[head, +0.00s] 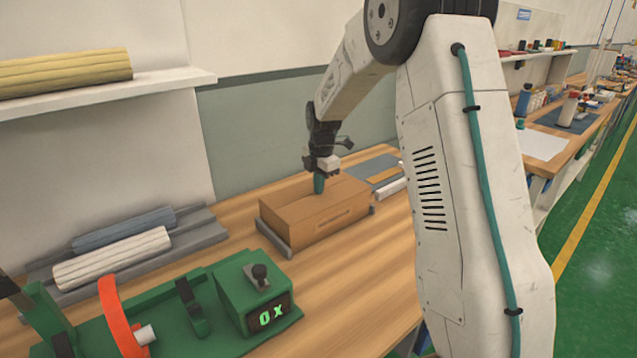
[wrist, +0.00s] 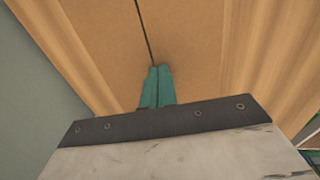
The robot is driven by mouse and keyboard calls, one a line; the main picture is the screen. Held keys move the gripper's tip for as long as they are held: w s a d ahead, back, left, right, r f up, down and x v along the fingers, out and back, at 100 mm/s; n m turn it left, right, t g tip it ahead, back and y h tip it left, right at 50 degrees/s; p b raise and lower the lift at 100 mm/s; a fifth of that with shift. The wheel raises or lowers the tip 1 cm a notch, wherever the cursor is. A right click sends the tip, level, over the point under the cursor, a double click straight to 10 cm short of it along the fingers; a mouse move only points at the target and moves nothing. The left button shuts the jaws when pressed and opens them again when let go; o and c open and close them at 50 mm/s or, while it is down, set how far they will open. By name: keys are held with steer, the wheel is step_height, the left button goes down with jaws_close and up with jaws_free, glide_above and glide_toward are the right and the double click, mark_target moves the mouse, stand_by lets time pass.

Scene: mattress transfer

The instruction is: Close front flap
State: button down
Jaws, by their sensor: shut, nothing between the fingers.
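A brown cardboard box (head: 318,216) sits on the wooden bench in the head view. My gripper (head: 319,186) points down at the top of the box, near its back edge. In the wrist view, my gripper (wrist: 156,86) has its teal fingertips together, with nothing between them. The box top (wrist: 190,40) fills the middle of that view, and a thin dark seam between flaps runs down to the fingertips. The flaps look lying flat. I cannot tell whether the fingertips touch the cardboard.
Grey rails (head: 272,240) flank the box. A green fixture (head: 262,290) with a display and an orange hoop stands at the front left. Rolled items lie on a grey tray (head: 210,238). A grey-blue panel (head: 372,167) lies behind the box. Bare bench shows in front of the box.

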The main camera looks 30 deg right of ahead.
steer(key=shift+s+f, duration=0.1)
steer(key=shift+f, duration=0.5)
steer(key=shift+r, duration=0.1)
steer(key=shift+w+a+r, duration=0.1)
steer(key=shift+w+r, duration=0.1)
steer(key=shift+r, duration=0.85)
step_height(320, 180, up, 13)
steer(key=s+a+m, duration=0.4)
steer(key=s+m, duration=0.2)
steer(key=s, duration=0.8)
steer(key=s+a+m, duration=0.4)
steer(key=s+m, duration=0.3)
steer(key=s, duration=0.7)
steer(key=s+a+m, duration=0.4)
steer(key=s+m, duration=0.3)
steer(key=s, duration=0.6)
steer(key=shift+s+a, duration=0.35)
steer(key=shift+s, duration=0.05)
